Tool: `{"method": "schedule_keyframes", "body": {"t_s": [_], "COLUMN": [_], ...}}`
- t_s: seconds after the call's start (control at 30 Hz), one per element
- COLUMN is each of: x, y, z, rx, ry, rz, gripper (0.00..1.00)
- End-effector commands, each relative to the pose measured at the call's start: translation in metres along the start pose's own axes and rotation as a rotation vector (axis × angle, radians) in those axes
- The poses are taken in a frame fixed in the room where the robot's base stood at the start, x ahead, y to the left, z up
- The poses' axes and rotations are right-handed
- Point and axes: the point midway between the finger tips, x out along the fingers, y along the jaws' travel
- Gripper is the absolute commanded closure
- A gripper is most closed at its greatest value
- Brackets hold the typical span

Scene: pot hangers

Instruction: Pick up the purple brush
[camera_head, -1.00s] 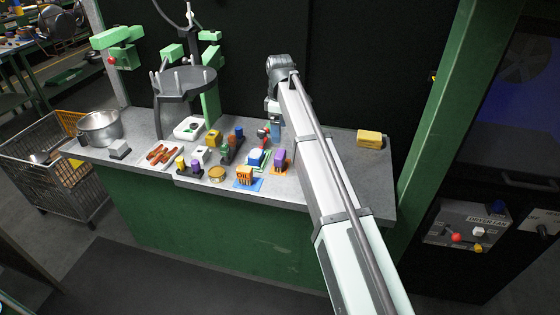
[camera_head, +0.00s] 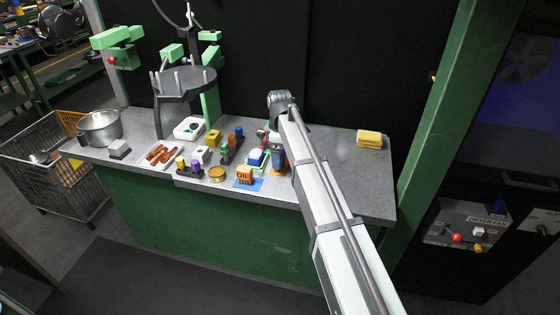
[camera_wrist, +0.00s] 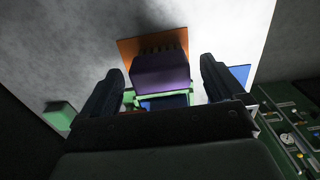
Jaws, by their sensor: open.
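The purple brush (camera_wrist: 161,76) shows in the wrist view between my two dark fingers, with its dark bristle rows against an orange square mat (camera_wrist: 127,47). My gripper (camera_wrist: 160,70) is open, with one finger on each side of the brush and visible gaps. I cannot tell how far the fingertips stand above the brush. In the head view, my gripper (camera_head: 277,158) hangs over the orange mat (camera_head: 280,173) near the counter's front edge and hides most of the brush.
A blue object on a green mat (camera_head: 257,158) stands close to the left of my gripper. An orange object (camera_head: 244,175) on a blue mat is nearer the front edge. The counter right of my arm (camera_head: 345,175) is mostly clear.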

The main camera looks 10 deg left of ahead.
Motion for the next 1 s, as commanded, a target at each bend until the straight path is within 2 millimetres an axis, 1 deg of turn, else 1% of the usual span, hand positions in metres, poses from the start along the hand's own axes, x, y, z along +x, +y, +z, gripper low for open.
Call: {"method": "schedule_keyframes", "body": {"t_s": [0.03,0.1,0.2,0.43,1.0], "x": [0.008,0.017,0.024,0.025,0.025], "y": [-0.001,-0.001,-0.001,0.000,0.000], "z": [0.001,0.001,0.000,0.000,0.000], "rx": [0.000,0.000,0.000,-0.001,0.000], "ry": [-0.001,-0.001,0.000,0.000,0.000], "rz": [-0.002,-0.001,0.000,0.001,0.001], "gripper": [0.04,0.04,0.04,0.05,0.60]}}
